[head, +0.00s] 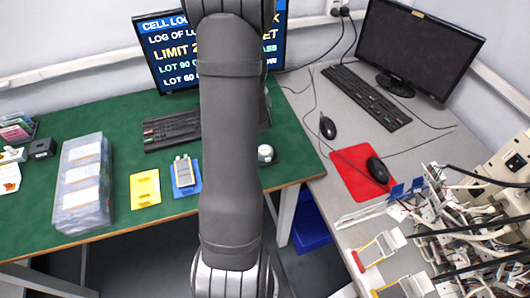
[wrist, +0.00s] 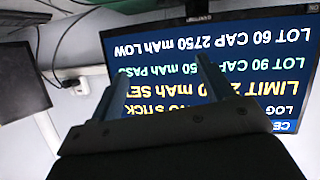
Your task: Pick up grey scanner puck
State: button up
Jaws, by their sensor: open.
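A small round puck (head: 265,153), pale grey on top with a dark base, sits on the green bench top just right of my arm; it looks like the grey scanner puck. It does not show in the wrist view. My gripper (wrist: 160,75) shows in the wrist view with its two fingers apart and nothing between them. It points toward the lit monitor, which appears upside down there. In the head view my arm hides the gripper, so its distance from the puck cannot be told.
The lit monitor (head: 168,62) and a keyboard (head: 172,130) stand behind. Left are a clear box (head: 68,222), a yellow plate (head: 145,188) and a pouch cell on a blue plate (head: 193,190). Right, a grey desk holds a mouse (head: 328,127), red mat (head: 345,172) and cable clutter.

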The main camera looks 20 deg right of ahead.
jog(key=s+d+m+g, duration=0.1)
jog(key=s+d+g, duration=0.3)
jog(key=s+g, duration=0.3)
jog(key=s+a+r+g+y, duration=0.2)
jog(key=s+a+r+g, duration=0.2)
jog(key=s+r+g, duration=0.4)
jog(key=shift+t, duration=0.7)
jog(key=f, duration=1.2)
jog(key=s+f, duration=0.1)
jog(key=f, duration=0.5)
jog(key=c, duration=1.2)
jog(key=shift+r, duration=0.1)
